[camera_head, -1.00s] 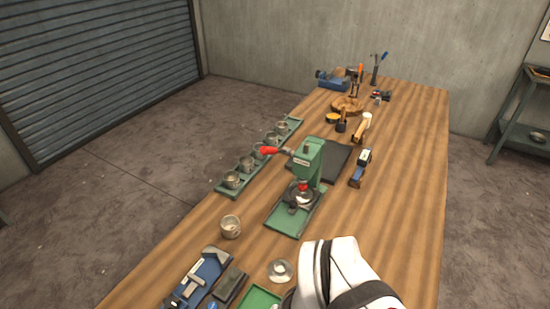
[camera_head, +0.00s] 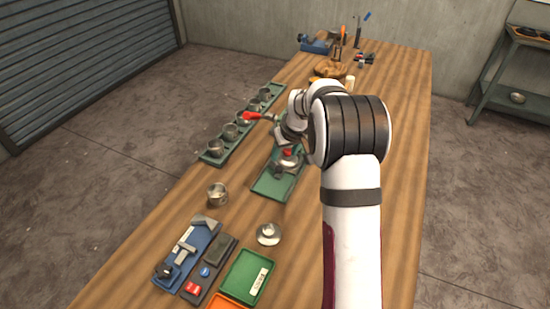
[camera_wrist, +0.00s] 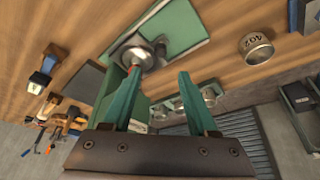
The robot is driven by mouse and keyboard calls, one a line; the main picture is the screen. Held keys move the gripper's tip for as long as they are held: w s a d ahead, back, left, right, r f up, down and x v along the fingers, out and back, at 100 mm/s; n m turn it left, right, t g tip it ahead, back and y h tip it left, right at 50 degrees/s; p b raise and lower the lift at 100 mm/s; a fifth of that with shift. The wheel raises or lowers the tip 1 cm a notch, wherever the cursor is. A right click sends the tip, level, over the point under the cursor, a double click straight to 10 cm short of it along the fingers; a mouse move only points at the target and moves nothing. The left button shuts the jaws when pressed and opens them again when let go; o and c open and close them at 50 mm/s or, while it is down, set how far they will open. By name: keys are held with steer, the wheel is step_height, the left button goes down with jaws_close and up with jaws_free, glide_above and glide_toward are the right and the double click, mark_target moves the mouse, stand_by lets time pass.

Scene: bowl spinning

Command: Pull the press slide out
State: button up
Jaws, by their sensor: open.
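The green press stands in mid-table in the head view, its upper part largely hidden by my arm; its green base (camera_head: 268,186) shows. The press slide, a round metal piece with a dark knob, sits on the base (camera_head: 287,164). In the wrist view the round metal slide (camera_wrist: 130,45) lies on the green base (camera_wrist: 188,32), with its dark knob (camera_wrist: 161,44) beside the disc. My gripper (camera_wrist: 158,78) is open and empty, its two teal fingers apart, pointing toward the slide. I see no contact; the exact gap is unclear. The press's red handle end (camera_head: 250,117) points left.
A metal cup (camera_head: 217,194) stands front left of the press, and a green rack (camera_head: 208,158) of cups lies left. A small metal piece (camera_head: 268,235), a green tray (camera_head: 245,275) and a blue tool tray (camera_head: 178,272) are nearer. Bare table lies between.

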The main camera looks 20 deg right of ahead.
mark_target(279, 167)
steer(key=x, duration=1)
jaws_close()
stand_by(1.0)
